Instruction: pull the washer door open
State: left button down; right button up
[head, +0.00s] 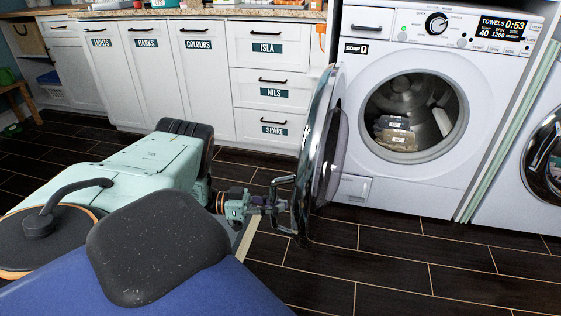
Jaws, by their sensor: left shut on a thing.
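The washer (378,175) is a white front-loader right of centre. Its round door (318,145) stands swung out to the left, seen nearly edge-on, with a chrome rim. The round opening shows the drum (437,100) with folded grey and tan items (395,135) inside. My left gripper (283,205) is at the lower outer edge of the door, shut on its edge or handle; the exact contact is small and partly hidden. My right gripper is not in view.
White cabinets (190,75) with labelled doors and drawers stand behind, left of the washer. A second machine (520,200) stands at the right edge. The dark tiled floor (400,265) in front of the washer is clear.

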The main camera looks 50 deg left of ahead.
pick_arm(q)
jog(key=shift+s+d+f, duration=0.15)
jog(key=shift+s+f, duration=0.1)
jog(key=shift+s, duration=0.15)
jog(key=c, duration=1.5)
grip_release()
jog(key=shift+s+r, duration=0.1)
jog(key=shift+r, duration=0.05)
jog(key=shift+o, duration=1.4)
jog(key=shift+w, duration=0.2)
jog(key=v, duration=0.8)
jog(key=shift+r, duration=0.15)
